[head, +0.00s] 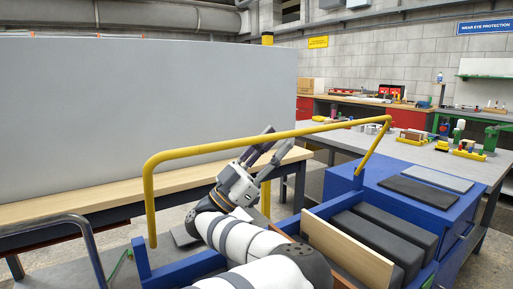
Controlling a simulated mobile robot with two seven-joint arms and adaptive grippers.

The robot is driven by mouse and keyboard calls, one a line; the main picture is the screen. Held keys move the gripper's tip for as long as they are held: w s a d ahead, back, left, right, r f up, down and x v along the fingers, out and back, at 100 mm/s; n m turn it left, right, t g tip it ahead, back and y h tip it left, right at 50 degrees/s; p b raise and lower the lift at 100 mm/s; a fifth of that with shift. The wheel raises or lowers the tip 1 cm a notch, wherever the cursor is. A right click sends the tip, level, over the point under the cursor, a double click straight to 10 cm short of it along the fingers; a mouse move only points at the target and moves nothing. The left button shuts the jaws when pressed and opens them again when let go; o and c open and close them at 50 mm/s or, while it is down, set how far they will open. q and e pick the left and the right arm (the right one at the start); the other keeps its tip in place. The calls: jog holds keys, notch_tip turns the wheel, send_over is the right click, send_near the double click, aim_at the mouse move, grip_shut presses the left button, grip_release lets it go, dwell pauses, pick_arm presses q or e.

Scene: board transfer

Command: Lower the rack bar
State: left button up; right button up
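The rack bar (215,147) is a yellow bent tube in the head view. It stands raised above the blue rack (185,270), with its long top span running from left to upper right and its two ends bending down toward the rack. No object shows between the fingers.
A wooden board (348,250) and dark slabs (385,237) stand in the rack. Flat dark and grey plates lie on the blue box (375,198) at right. A wood-topped bench (100,197) with a large grey panel (140,110) is behind. A grey table (345,140) holds small parts.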

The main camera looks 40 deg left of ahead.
pick_arm(q)
jog(key=s+a, duration=0.1)
jog(key=s, duration=0.1)
jog(key=s+a, duration=0.1)
jog(key=shift+s+r, duration=0.1)
jog(key=shift+s, duration=0.25)
